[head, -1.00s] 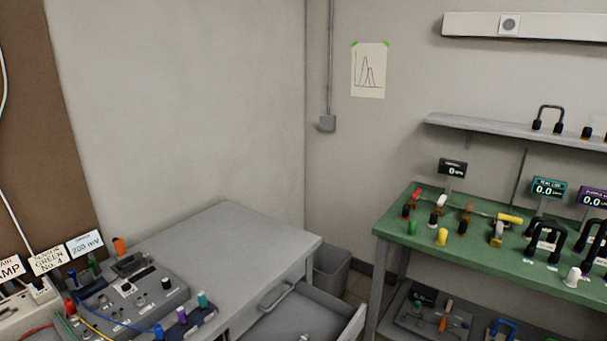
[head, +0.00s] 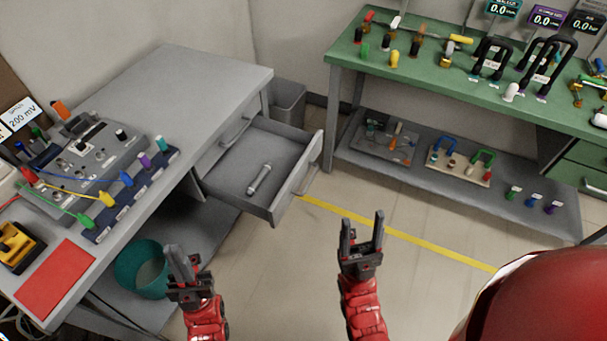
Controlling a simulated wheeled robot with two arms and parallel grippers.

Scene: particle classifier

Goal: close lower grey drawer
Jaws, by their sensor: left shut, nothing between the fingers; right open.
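The lower grey drawer (head: 240,198) is pulled out from the grey desk (head: 165,80) in the head view. A small metal rod with wider ends (head: 260,178) lies inside it. Its front panel faces right, with a handle (head: 307,181) on the outside. Above it, the upper drawer's handle (head: 235,132) shows on a shut front. My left gripper (head: 181,256) is shut and empty, in front of the desk and below the drawer in the picture. My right gripper (head: 362,228) is open and empty, right of and below the drawer front, apart from it.
A teal bin (head: 142,268) stands under the desk. A grey bin (head: 289,103) stands behind the drawer. The green workbench (head: 430,80) with a low shelf is to the right. Bare floor with a yellow line (head: 400,236) lies between.

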